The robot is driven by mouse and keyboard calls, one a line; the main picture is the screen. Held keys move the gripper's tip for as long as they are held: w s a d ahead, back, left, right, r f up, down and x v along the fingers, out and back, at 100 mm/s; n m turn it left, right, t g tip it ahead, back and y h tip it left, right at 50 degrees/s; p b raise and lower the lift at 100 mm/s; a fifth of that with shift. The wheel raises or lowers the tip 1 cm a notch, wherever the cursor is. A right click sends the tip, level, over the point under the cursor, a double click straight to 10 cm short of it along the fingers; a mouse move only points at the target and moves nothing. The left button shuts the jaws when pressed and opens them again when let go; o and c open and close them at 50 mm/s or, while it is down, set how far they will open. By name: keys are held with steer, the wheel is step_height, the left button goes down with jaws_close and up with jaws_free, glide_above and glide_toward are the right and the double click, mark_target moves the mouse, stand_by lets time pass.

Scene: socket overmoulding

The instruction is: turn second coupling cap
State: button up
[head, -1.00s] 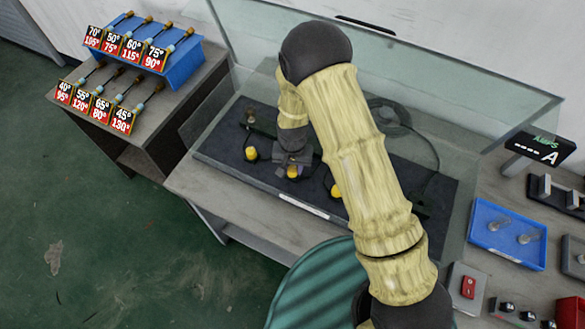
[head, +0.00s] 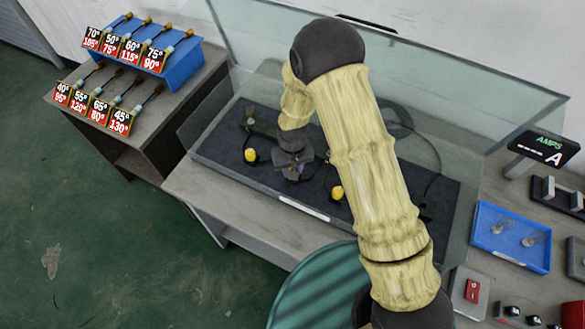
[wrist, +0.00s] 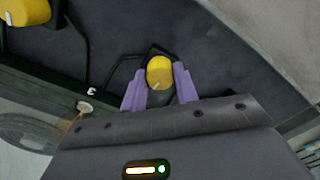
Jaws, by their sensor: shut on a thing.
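My gripper (head: 293,172) reaches down over the dark mat (head: 235,172) inside the glass-walled case. In the wrist view its two purple fingers are shut on a yellow coupling cap (wrist: 159,72), one finger on each side. The cap has a small white mark near its lower edge. In the head view my gripper hides this middle cap. Other yellow caps stand apart on either side of it, one to the left (head: 250,155) and one to the right (head: 337,192). Another yellow cap (wrist: 27,12) shows at the wrist view's upper left corner.
Clear glass walls (head: 215,110) surround the mat. Dark cables (head: 400,115) lie on it, partly hidden by my arm. A blue rack of labelled tools (head: 180,65) stands at the left. A blue tray (head: 490,222) and a red-switch box (head: 470,290) are at the right.

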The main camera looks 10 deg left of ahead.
steer(key=shift+w+a+r, duration=0.1)
steer(key=o, duration=1)
steer(key=shift+c, duration=0.2)
step_height(320, 180, up, 17)
steer(key=b, duration=0.2)
steer(key=shift+r, duration=0.15)
steer(key=s+d+r+m+t, duration=0.1)
steer(key=s+d, duration=0.3)
steer(key=d, duration=0.8)
steer(key=s+d+r+m+t, duration=0.1)
steer(key=s+d+r+m, duration=0.2)
steer(key=d, duration=1)
steer(key=shift+s+d+r+m+t, duration=0.15)
steer(key=shift+s+d+m+t, duration=0.15)
steer(key=shift+s+m, duration=0.65)
